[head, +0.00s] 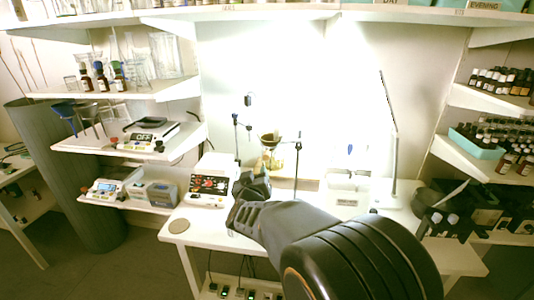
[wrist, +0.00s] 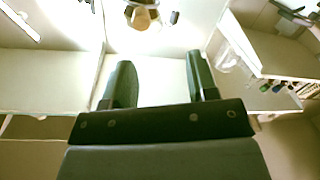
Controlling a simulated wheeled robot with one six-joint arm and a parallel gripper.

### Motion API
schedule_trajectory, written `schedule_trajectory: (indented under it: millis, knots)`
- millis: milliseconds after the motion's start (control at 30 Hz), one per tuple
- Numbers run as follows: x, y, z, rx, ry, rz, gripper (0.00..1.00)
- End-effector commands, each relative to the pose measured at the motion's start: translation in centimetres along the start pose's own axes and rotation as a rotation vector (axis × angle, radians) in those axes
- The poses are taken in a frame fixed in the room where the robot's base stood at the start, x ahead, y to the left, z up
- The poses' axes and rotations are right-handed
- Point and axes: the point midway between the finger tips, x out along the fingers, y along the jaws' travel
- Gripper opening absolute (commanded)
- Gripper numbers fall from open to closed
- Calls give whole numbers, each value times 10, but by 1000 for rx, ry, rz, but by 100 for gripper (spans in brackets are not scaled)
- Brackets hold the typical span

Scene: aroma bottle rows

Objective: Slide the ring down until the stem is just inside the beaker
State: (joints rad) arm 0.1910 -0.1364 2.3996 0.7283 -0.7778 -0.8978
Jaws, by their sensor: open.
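An amber-lined funnel (head: 270,138) sits at the centre of the bench in the head view, beside an upright stand rod (head: 237,140). A pale glass beaker (head: 273,160) shows just below it. The ring and the stem are too small and overlapped to make out, so I cannot tell how the stem stands to the beaker's rim. My gripper (head: 252,179) is in front of and below the beaker, apart from the funnel. In the wrist view my gripper (wrist: 160,70) is open and empty; a round tan-and-white thing (wrist: 142,17), likely the funnel and beaker, lies beyond the fingertips.
A device with red and dark knobs (head: 209,184) stands left of my gripper. A second thin rod (head: 297,160) and a tall lamp-like pole (head: 392,140) rise to the right. Shelves with bottles flank both sides. The bench's front left corner holds a flat round disc (head: 179,225).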

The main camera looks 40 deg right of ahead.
Motion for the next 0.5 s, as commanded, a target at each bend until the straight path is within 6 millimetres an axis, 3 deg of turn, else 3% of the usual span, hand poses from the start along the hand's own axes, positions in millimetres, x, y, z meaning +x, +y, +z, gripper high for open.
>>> schedule_trajectory:
  millis: [267,500]
  knots:
    - [24,19,2,-34,13,105,53]
    - [70,24,0,-33,14,103,53]
